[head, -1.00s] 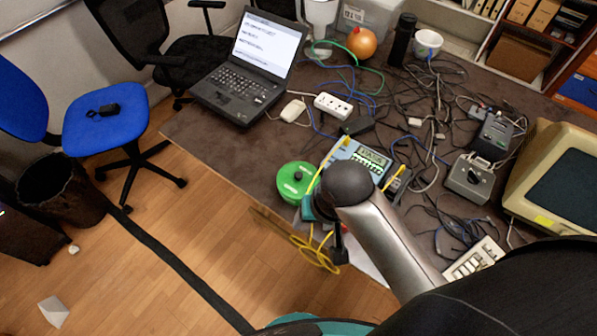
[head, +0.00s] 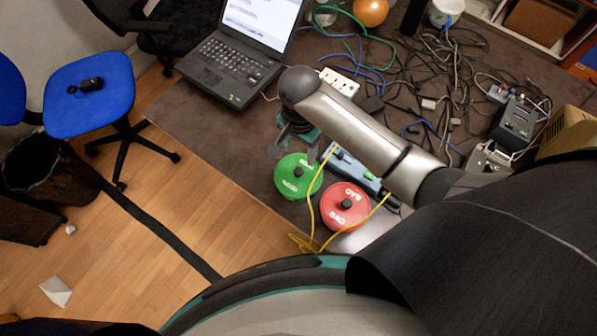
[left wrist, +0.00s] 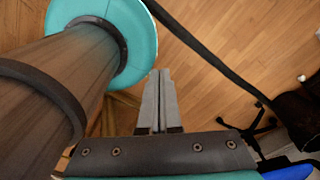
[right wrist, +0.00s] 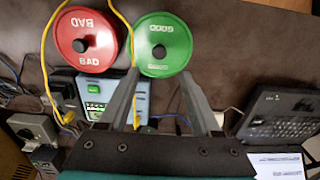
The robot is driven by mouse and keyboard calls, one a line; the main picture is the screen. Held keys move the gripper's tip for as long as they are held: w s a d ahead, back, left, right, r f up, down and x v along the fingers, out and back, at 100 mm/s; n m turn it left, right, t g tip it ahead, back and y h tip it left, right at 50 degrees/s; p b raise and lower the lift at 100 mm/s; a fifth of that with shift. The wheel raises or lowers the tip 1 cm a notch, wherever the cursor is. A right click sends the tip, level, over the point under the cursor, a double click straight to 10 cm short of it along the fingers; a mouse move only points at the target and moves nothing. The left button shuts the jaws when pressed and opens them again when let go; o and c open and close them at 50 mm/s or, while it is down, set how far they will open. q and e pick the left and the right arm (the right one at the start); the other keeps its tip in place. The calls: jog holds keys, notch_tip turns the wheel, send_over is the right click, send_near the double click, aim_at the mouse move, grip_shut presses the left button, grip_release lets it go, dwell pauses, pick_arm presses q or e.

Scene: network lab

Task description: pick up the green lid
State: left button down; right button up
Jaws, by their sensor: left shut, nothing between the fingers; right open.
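The green lid (head: 289,186) is a round disc with white lettering and a dark central knob. It lies on the desk near its front edge, and it also shows in the right wrist view (right wrist: 175,62). A similar red lid (head: 333,213) marked BAD lies to its right in the head view. My right gripper (head: 294,152) is open and empty, pointing down just behind the green lid. In the right wrist view its fingertips (right wrist: 159,75) appear at the green lid's edge. My left gripper (left wrist: 159,76) is shut and empty above the wooden floor.
A blue tester (right wrist: 97,90) stands close to both lids, partly behind my right arm in the head view. A yellow cable (head: 310,200) runs between the lids. The laptop (head: 225,70), white power strip (head: 340,82) and tangled cables cover the desk behind.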

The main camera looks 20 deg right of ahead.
send_over(299, 171)
jog(key=f, duration=0.3)
jog(key=f+b, duration=0.1)
jog(key=shift+w+d+f, duration=0.1)
jog(key=shift+w+f, duration=0.15)
jog(key=shift+f, duration=0.05)
jog(key=f, duration=0.1)
jog(key=f+b, duration=0.1)
jog(key=f, duration=0.1)
jog(key=shift+s+f, duration=0.2)
jog(key=shift+f, duration=0.3)
pick_arm(q)
jog(key=shift+w+f, duration=1.05)
jog(key=shift+w, duration=0.05)
pick_arm(e)
jog(key=shift+c, duration=0.2)
pick_arm(q)
jog(key=shift+s, duration=0.1)
pick_arm(e)
grip_shut()
